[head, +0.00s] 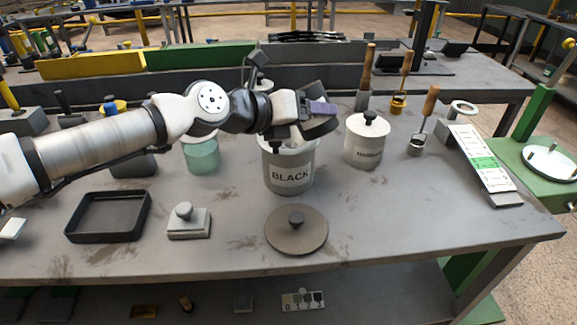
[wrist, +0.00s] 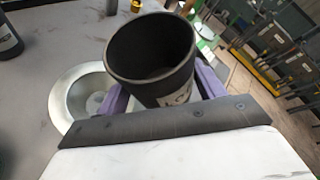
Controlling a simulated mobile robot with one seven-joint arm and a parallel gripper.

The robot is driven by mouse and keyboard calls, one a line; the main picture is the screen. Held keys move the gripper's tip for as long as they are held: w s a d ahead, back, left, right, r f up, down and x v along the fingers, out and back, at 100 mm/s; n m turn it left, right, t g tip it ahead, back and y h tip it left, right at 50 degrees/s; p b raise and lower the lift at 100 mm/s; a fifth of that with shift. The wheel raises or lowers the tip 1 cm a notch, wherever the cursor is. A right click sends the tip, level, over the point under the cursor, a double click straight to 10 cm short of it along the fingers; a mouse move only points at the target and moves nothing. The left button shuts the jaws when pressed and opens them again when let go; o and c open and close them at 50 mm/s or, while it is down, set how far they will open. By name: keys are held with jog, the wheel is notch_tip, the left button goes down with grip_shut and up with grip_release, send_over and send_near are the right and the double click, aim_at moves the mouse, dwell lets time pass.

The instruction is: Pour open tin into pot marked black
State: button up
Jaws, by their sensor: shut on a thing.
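The white pot (head: 289,177) marked BLACK stands upright and uncovered on the bench. My gripper (head: 307,108) is above its mouth, shut on a dark open tin (head: 319,127). The tin is tilted over the right side of the pot's rim. In the wrist view the tin (wrist: 150,62) sits between my purple fingers (wrist: 163,98), with a pale label partly showing. Its inside is dark and I cannot tell what it holds. The pot (wrist: 62,92) shows left of the tin in that view, its inside pale. A round brown lid (head: 297,240) lies in front of the pot.
A lidded white pot (head: 364,150) stands to the right, its label too small to read. A greenish glass jar (head: 202,158) stands left of the marked pot. A black tray (head: 108,217) and a knobbed grey block (head: 189,226) lie at the front left. The front right is clear.

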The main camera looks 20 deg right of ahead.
jog(key=shift+w+a+f+m+t+y+b, duration=0.15)
jog(key=shift+f+m+t+y+b, duration=0.1)
jog(key=shift+f+m+b, duration=0.35)
jog(key=shift+w+f+m+t+y+b, duration=0.15)
jog(key=shift+m+y+b, duration=0.15)
jog(key=shift+b, duration=0.5)
jog(key=shift+w+a+f+m+t+p, duration=0.15)
jog(key=shift+f+m+t+p, duration=0.2)
jog(key=shift+m, duration=0.25)
jog(key=shift+r+m+t+y+p, duration=0.35)
jog(key=shift+r+p, duration=0.4)
jog(key=shift+r, duration=0.5)
jog(key=shift+r+m+t+b, duration=0.35)
jog(key=shift+r+b, duration=0.45)
jog(key=shift+r, duration=0.45)
